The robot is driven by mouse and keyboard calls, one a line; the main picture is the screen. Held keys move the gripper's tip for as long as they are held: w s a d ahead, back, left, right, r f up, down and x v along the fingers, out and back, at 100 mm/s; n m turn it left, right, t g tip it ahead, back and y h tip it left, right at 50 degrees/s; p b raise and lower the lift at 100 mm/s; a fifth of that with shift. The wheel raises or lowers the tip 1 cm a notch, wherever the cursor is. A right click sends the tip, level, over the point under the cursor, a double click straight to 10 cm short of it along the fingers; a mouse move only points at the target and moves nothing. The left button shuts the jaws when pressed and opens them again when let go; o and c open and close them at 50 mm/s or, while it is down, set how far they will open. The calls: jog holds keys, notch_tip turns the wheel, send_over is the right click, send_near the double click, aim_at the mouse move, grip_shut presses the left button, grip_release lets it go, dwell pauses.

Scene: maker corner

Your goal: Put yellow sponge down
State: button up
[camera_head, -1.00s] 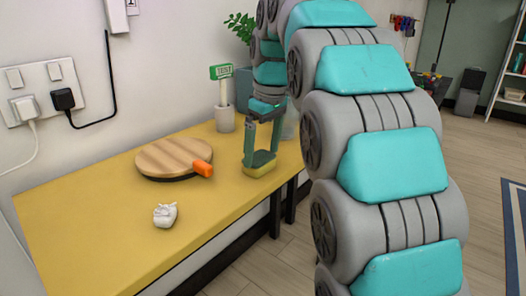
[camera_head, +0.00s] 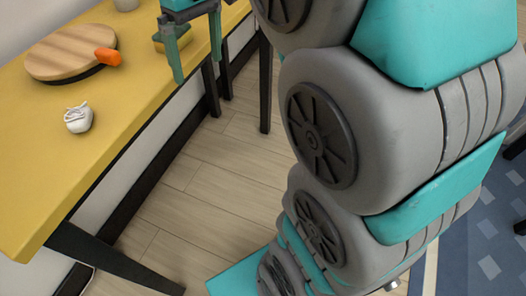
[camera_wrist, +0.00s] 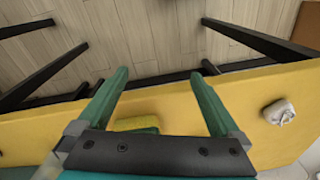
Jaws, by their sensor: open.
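The yellow sponge (camera_head: 160,44), with a green layer, rests on the yellow table (camera_head: 140,85) near its front edge. In the wrist view the sponge (camera_wrist: 136,124) lies on the tabletop beyond my gripper's palm, between the lines of the two fingers but apart from them. My gripper (camera_head: 197,62) is open and empty. Its fingers (camera_wrist: 160,82) are spread wide and reach out past the table's front edge, over the floor.
A round wooden board (camera_head: 68,52) and an orange object (camera_head: 108,56) lie left of the sponge. A crumpled white object (camera_head: 78,118) sits nearer on the table. Black table legs (camera_head: 265,85) stand below. The wooden floor (camera_head: 190,200) in front is clear.

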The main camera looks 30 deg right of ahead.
jog(key=s+f+m+g, duration=0.2)
jog(key=s+f+m, duration=0.2)
jog(key=s+f, duration=1.3)
jog(key=s, duration=0.4)
jog(key=shift+s+d+f+h, duration=0.15)
jog(key=shift+d+f+h, duration=0.25)
jog(key=shift+c, duration=0.2)
